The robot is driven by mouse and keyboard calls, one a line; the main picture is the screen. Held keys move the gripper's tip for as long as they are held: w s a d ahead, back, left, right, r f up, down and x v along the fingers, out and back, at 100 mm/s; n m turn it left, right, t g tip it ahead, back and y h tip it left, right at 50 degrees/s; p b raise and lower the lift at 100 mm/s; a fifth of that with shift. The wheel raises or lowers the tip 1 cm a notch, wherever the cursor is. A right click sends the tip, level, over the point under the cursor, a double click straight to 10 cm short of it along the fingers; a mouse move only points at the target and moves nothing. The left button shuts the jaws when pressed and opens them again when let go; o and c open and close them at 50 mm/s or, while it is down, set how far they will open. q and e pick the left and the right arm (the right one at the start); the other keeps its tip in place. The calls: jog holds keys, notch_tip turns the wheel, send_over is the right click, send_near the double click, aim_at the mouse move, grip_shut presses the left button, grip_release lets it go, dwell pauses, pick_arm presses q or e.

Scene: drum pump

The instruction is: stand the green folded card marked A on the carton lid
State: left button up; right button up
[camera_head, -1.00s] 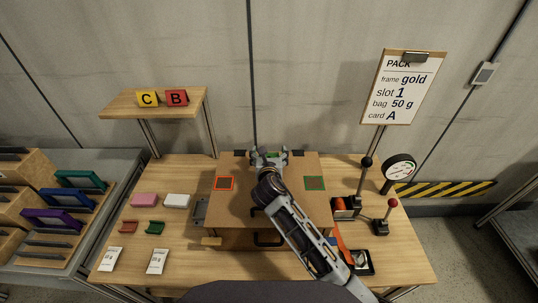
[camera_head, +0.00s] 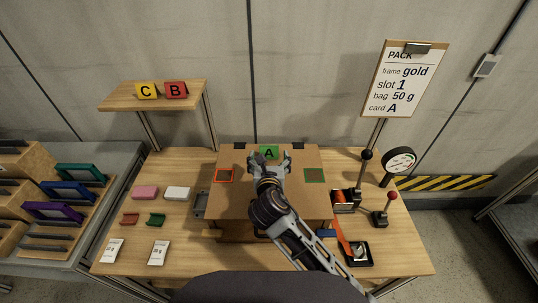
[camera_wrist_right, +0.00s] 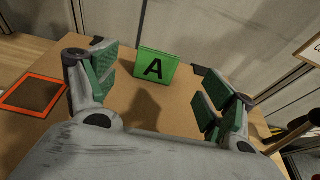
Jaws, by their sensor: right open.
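The green folded card marked A (camera_head: 269,152) stands upright on the carton lid (camera_head: 240,199), near its back edge. It also shows in the right wrist view (camera_wrist_right: 155,66), with the letter facing me and the lid's brown surface under it. My right gripper (camera_head: 269,162) is open, just in front of the card. In the right wrist view its fingers (camera_wrist_right: 155,88) are spread wide, with the card beyond and between them and nothing held. My left gripper is not in view.
A red square outline (camera_head: 224,175) and a green-edged square (camera_head: 314,176) lie on the lid. Cards C (camera_head: 147,90) and B (camera_head: 176,90) stand on the raised shelf (camera_head: 125,104). Two levers and a gauge (camera_head: 398,160) stand right of the carton.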

jog(key=shift+v, duration=1.2)
jog(key=shift+s, duration=0.1)
